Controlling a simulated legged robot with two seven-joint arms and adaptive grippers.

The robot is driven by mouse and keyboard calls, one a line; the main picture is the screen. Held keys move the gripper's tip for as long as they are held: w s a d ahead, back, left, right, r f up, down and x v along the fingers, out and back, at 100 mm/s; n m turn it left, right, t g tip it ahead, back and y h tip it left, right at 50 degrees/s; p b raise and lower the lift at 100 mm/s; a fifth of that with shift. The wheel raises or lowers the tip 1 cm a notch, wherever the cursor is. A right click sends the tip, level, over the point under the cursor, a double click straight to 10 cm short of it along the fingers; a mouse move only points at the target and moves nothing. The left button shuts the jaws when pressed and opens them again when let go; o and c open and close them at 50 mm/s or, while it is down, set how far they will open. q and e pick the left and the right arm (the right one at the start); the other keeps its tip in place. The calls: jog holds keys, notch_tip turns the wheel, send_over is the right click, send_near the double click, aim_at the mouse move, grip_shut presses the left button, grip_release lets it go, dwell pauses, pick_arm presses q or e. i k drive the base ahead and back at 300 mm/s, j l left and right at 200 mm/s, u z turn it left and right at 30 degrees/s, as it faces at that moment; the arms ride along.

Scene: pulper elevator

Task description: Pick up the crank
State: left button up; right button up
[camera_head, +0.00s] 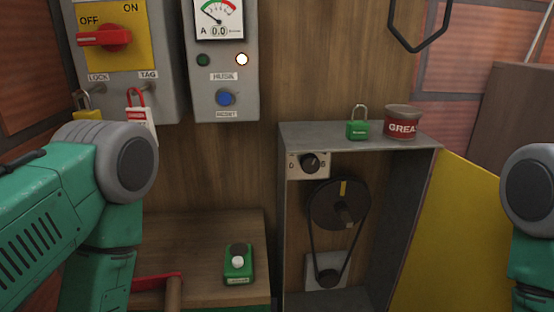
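What looks like the crank (173,291) lies at the lower left, at the front of the wooden bench. It has a red bar and a brown wooden handle. My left arm hides its left part, and the picture's bottom edge cuts off the handle. My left arm comes in from the left and bends down beside it, but its gripper is out of the picture. My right arm shows only at the right edge, and its gripper is also out of the picture.
A green device (238,263) sits on the wooden bench (195,235). To the right, an open grey cabinet (290,220) holds a belt and pulley (338,203). A green padlock (358,124) and a grease can (401,121) stand on it. A switch box (118,60) hangs above left.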

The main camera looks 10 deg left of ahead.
aim_at(173, 282)
jog(key=l+u, duration=0.2)
jog(key=u, duration=0.25)
jog(key=l+u, duration=0.25)
jog(key=u, duration=0.15)
